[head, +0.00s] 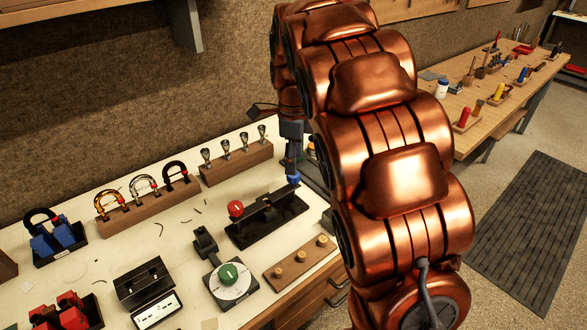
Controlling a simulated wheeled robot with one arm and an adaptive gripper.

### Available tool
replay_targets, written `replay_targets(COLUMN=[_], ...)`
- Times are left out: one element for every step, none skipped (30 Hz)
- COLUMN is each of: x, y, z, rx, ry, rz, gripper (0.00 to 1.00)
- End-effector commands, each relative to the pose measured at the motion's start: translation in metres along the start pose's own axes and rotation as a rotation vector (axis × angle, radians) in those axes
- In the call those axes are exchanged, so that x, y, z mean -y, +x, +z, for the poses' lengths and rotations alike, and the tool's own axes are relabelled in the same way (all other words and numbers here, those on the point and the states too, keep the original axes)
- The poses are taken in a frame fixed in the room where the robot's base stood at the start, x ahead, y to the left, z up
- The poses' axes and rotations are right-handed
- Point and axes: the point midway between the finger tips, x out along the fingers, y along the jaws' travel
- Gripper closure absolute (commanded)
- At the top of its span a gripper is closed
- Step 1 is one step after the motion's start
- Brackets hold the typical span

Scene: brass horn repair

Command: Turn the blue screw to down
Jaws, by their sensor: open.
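The blue screw (293,180) is a small blue knob at the far right end of a black fixture (270,224) on the bench. It is small and partly covered, so its turn position cannot be read. My gripper (291,168) points down right above the blue screw, with its fingers at or very near it. My gripper is open, but its fingertips are small and whether they touch the screw cannot be told. My copper-coloured arm hides the bench to the right.
A red knob (235,208) sits on the fixture's left end. A green dial (229,273) stands in front. A wooden block with brass pegs (301,258) lies at front right. Behind are a rack of mouthpieces (236,166) and a rack of curved tubes (150,206).

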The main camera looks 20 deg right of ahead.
Motion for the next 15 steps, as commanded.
replay_targets(x=[-0.001,-0.001,-0.001,-0.001,-0.001,-0.002,-0.001,-0.001,-0.001,0.0,0.0,0.0,0.0,0.0,0.0], y=[0.005,0.009,0.013,0.017,0.02,0.025,0.028,0.03,0.033,0.035,0.036,0.038,0.039,0.04,0.041], z=[0.0,0.0,0.0,0.0,0.0,0.0,0.0,0.0,0.0,0.0,0.0,0.0,0.0,0.0,0.0], rx=[-0.001,-0.001,0.0,-0.001,-0.001,-0.002,-0.002,-0.001,-0.001,0.0,0.0,0.0,0.0,0.0,0.0], ry=[-0.001,-0.001,-0.002,-0.002,-0.002,-0.002,-0.001,-0.001,-0.001,-0.002,-0.002,-0.002,-0.002,-0.002,-0.002], rz=[0.004,0.002,0.0,0.001,0.003,0.005,0.004,0.003,0.001,0.0,-0.001,-0.001,-0.001,-0.001,-0.001], gripper=[0.4,0.4,0.4,0.4,0.4,0.4,0.4,0.4,0.4,0.4,0.4,0.4,0.4,0.4,0.4])
